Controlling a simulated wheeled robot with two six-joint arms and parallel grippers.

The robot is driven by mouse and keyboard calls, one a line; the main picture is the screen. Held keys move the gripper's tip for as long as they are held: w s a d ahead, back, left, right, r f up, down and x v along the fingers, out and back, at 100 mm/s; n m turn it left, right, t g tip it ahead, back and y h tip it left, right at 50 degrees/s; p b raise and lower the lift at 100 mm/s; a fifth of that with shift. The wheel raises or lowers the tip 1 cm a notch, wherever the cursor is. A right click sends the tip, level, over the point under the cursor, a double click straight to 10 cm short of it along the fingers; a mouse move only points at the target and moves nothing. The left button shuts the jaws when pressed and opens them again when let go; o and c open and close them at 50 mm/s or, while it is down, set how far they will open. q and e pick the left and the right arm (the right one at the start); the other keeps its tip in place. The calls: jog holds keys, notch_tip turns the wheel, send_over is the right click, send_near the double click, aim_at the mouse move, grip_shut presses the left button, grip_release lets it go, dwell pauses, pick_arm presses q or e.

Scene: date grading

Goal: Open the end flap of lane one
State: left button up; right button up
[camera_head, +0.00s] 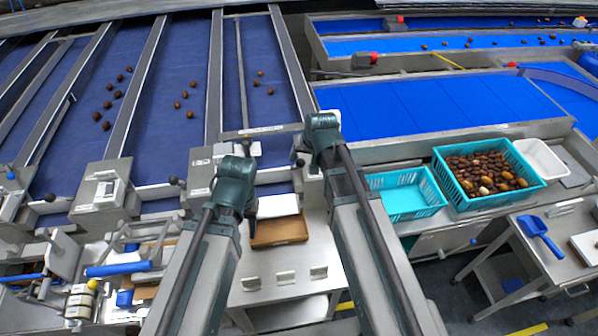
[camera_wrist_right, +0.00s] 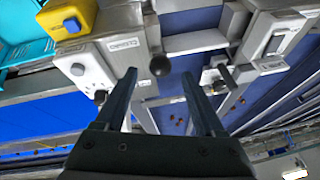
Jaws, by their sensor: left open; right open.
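Several blue sorting lanes run away from me on the left in the head view. The nearest lane to my arms (camera_head: 275,105) carries a few dates, and its lower end is partly hidden by my arms. A black ball knob (camera_head: 300,163) stands at that end; I cannot read a lane number. In the right wrist view a black ball knob (camera_wrist_right: 160,65) sits between the fingers, apart from both. My right gripper (camera_wrist_right: 158,80) is open and empty; in the head view it is over the lane's right edge. My left gripper (camera_head: 237,170) is open at the lane's lower left.
A turquoise crate full of dates (camera_head: 461,205) and an emptier turquoise crate (camera_head: 376,203) stand at right. A blue scoop (camera_head: 540,234) lies on a side table. A labelled grey box (camera_head: 103,190) stands left. In the wrist view, a yellow switch box (camera_wrist_right: 70,18) is near the left finger.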

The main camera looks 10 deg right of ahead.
aim_at(299, 166)
jog(key=b+x, duration=0.6)
jog(key=x, duration=0.2)
jog(key=shift+r, duration=0.1)
grip_shut()
dwell(1.2)
